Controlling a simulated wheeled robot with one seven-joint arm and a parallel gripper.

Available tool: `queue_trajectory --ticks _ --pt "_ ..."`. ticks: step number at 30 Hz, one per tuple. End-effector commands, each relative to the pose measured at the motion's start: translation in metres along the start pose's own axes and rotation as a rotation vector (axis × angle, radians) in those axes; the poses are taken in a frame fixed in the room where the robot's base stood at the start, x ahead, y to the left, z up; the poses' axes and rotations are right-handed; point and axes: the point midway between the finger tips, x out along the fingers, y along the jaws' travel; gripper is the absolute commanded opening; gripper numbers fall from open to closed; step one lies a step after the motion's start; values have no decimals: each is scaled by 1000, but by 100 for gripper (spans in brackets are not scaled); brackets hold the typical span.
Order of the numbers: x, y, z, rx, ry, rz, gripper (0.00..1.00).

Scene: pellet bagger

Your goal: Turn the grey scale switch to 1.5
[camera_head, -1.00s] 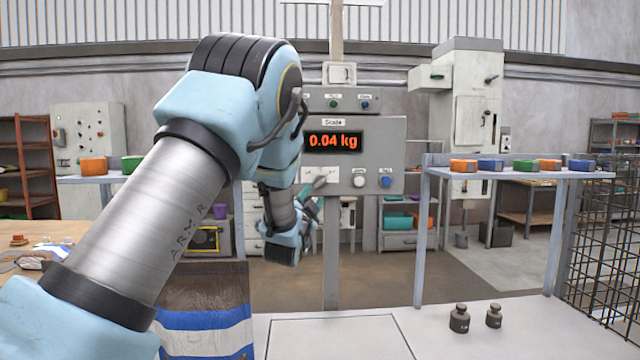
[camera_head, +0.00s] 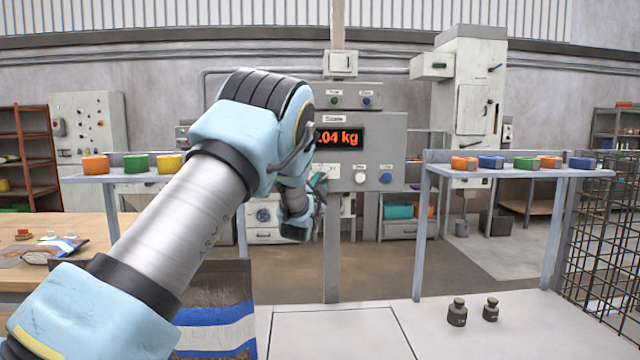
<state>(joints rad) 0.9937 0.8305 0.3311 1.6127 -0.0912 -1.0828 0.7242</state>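The grey scale panel (camera_head: 388,155) stands on a post at the middle. Its red display (camera_head: 345,138) is partly covered by my arm; "04 kg" can be read. A white button (camera_head: 360,178) and a blue button (camera_head: 386,178) sit below the display. The white label plate (camera_head: 325,171) left of them shows only in part, and the grey switch by it is hidden behind my arm and hand. My gripper (camera_head: 319,188) is at the panel's lower left, seen from behind. Its fingers are mostly hidden, so I cannot tell whether it touches the switch.
A smaller upper box (camera_head: 350,97) with green and blue buttons sits above the scale panel. Shelves with coloured bins stand left (camera_head: 110,178) and right (camera_head: 500,170). Two dark weights (camera_head: 458,312) stand on the white table (camera_head: 530,330). A striped bag (camera_head: 215,320) is below my arm.

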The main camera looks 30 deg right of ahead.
Motion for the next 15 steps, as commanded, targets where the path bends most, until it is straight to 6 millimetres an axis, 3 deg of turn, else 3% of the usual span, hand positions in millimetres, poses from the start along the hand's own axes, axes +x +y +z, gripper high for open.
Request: queue_trajectory --ticks 1,8,15 --pt "0 0 0 0 0 0 27" --pt "0 0 0 0 0 0 1" --pt "0 0 0 0 0 0 0"
